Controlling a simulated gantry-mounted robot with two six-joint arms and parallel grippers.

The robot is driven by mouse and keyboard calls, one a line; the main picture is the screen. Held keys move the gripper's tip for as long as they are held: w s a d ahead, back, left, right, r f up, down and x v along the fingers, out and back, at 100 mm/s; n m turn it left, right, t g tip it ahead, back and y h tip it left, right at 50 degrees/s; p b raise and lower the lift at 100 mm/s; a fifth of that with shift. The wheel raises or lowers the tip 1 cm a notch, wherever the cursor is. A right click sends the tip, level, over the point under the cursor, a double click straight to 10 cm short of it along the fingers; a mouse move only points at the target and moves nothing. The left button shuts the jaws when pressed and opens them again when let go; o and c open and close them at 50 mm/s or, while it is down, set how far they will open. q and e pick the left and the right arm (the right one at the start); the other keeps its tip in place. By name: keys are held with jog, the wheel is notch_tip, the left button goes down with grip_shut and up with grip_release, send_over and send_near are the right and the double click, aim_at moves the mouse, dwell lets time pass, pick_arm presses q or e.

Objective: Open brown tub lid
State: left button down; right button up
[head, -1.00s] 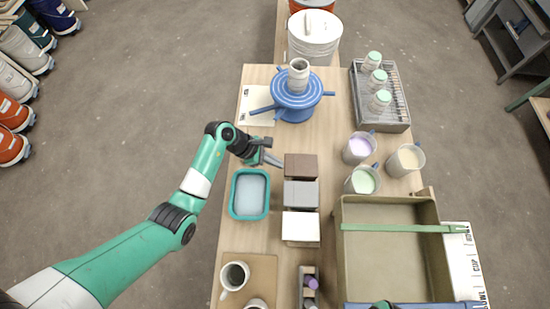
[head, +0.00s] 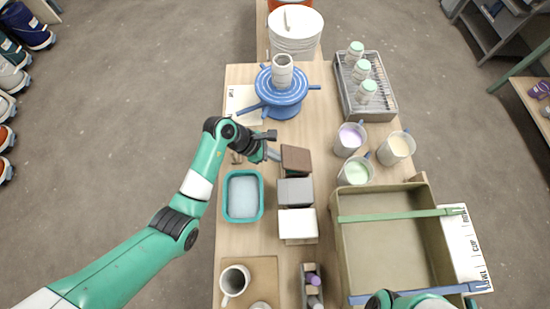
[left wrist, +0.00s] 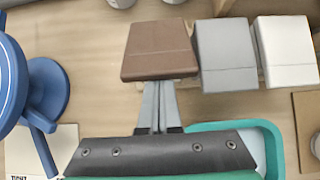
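The brown tub (head: 296,173) stands at the far end of a row of three small tubs on the table. Its brown lid (head: 296,157) looks tilted, with the edge by my left gripper raised; it also shows large in the left wrist view (left wrist: 160,50). My left gripper (head: 272,155) is at the tub's left side. In the left wrist view its two fingers (left wrist: 156,102) lie close together, with their tips hidden under the lid's near edge. It looks shut, with the lid above the fingers rather than between them. My right gripper is not visible.
A grey-lidded tub (head: 295,191) and a white-lidded tub (head: 298,224) stand close beside the brown one. A teal basin (head: 243,174) is just left. A blue banding wheel (head: 282,97) with a cup stands behind. Jugs (head: 349,138) and a large bin (head: 338,240) are right.

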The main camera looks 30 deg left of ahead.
pick_arm(q)
jog(key=shift+w+d+r+p, duration=0.15)
jog(key=shift+w+d+r, duration=0.1)
jog(key=shift+d+r, duration=0.25)
jog(key=shift+w+d+r+p, duration=0.15)
jog(key=shift+w+d+r, duration=0.1)
jog(key=shift+r, duration=0.35)
jog(key=shift+w+d+r+p, duration=0.3)
jog(key=shift+d+r+p, duration=0.2)
jog(key=shift+d, duration=0.15)
jog(key=shift+w+d+r, duration=0.1)
jog(key=shift+w+d, duration=0.65)
jog(key=shift+d, duration=0.3)
jog(key=shift+w+d+r+b, duration=0.1)
jog(key=shift+w+d+b, duration=0.15)
jog(key=shift+d+b, duration=0.15)
jog(key=shift+w+d, duration=0.45)
jog(key=shift+d, duration=0.2)
jog(key=shift+d+b, duration=0.1)
jog(key=shift+b, duration=0.3)
